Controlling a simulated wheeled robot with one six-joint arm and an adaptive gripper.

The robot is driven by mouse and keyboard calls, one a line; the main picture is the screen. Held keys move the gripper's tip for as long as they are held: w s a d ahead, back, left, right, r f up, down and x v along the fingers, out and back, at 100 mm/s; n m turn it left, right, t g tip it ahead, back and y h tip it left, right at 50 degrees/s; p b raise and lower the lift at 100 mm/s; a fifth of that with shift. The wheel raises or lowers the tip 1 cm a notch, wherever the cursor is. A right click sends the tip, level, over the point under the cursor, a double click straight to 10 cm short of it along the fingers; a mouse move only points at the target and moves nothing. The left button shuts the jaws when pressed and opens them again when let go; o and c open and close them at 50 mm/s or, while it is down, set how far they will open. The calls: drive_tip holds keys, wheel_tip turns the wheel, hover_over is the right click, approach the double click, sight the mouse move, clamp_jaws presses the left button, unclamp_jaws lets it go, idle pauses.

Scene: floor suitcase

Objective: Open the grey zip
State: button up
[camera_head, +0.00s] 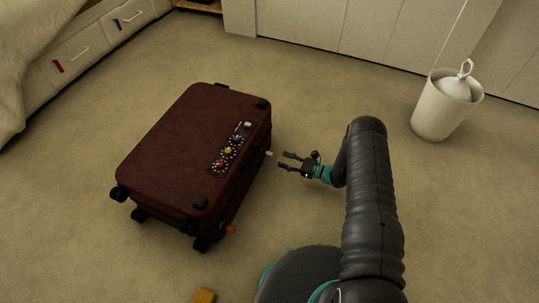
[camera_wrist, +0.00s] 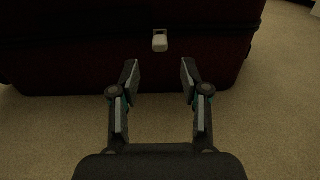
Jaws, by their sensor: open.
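A dark red suitcase (camera_head: 185,150) lies flat on the carpet, left of my arm. The grey zip pull (camera_head: 268,153) sticks out from its right side; in the wrist view the zip (camera_wrist: 160,41) shows as a small light tab on the dark red side. My gripper (camera_head: 282,160) is open and empty, just right of the zip and apart from it. In the wrist view the two fingers (camera_wrist: 160,76) point at the suitcase side, with the zip centred between and beyond their tips. A red-orange pull (camera_head: 230,229) sticks out near the suitcase's front corner.
A panel (camera_head: 230,148) with coloured knobs sits on the suitcase top. A white bin (camera_head: 440,112) stands at the right by pale cabinets (camera_head: 350,25). A bed with drawers (camera_head: 85,50) is at the upper left. A small orange block (camera_head: 204,296) lies at the front. Carpet around the gripper is clear.

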sight(270, 155)
drive_tip(key=x, duration=0.7)
drive_tip(key=shift+a, duration=0.2)
clamp_jaws()
